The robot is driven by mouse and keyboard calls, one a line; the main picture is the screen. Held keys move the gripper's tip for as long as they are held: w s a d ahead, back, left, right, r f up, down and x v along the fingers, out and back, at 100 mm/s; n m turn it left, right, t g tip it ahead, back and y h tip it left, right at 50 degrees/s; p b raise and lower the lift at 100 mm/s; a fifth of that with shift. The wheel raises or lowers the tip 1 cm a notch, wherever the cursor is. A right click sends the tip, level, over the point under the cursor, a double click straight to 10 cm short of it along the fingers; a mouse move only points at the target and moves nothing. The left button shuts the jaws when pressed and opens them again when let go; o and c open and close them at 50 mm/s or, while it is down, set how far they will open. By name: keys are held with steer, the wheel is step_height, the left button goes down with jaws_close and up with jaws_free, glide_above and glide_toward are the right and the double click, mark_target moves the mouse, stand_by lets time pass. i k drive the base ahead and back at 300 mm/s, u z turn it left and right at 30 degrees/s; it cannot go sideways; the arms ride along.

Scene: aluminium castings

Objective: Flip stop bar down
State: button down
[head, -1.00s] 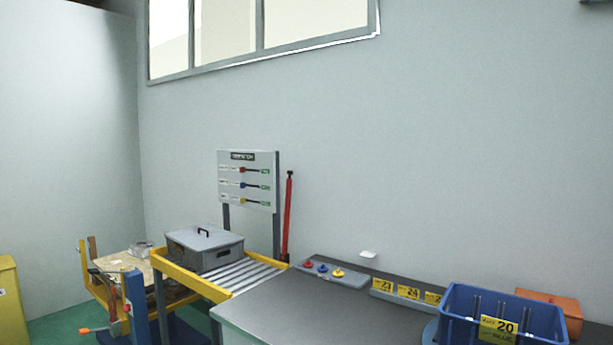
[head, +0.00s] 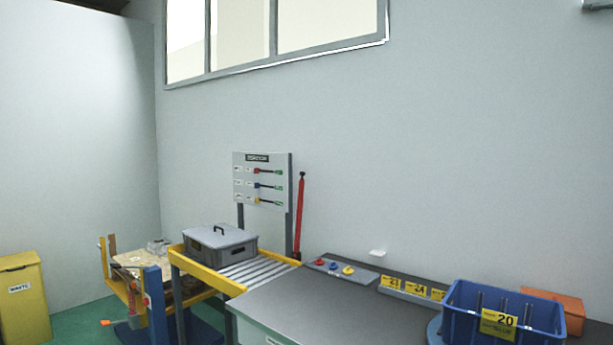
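A long red bar (head: 299,215) with a dark tip stands upright, or nearly so, behind the right end of a short roller conveyor (head: 255,273) with yellow side rails. It looks like the stop bar, raised. Its lower end is close to the yellow rail, but I cannot make out its pivot. A grey lidded box (head: 220,243) with a dark handle sits on the rollers at the left. My gripper is not in view.
A grey bench (head: 320,310) adjoins the conveyor, bearing a blue crate (head: 503,315) at the right. A board (head: 262,182) with coloured pegs stands behind the rollers. A blue post (head: 157,305), a wooden-topped cart (head: 130,262) and a yellow waste bin (head: 24,298) are at left.

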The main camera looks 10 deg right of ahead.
mark_target(298, 220)
steer(key=u, duration=0.1)
steer(key=i, duration=0.95)
steer(key=z, duration=0.1)
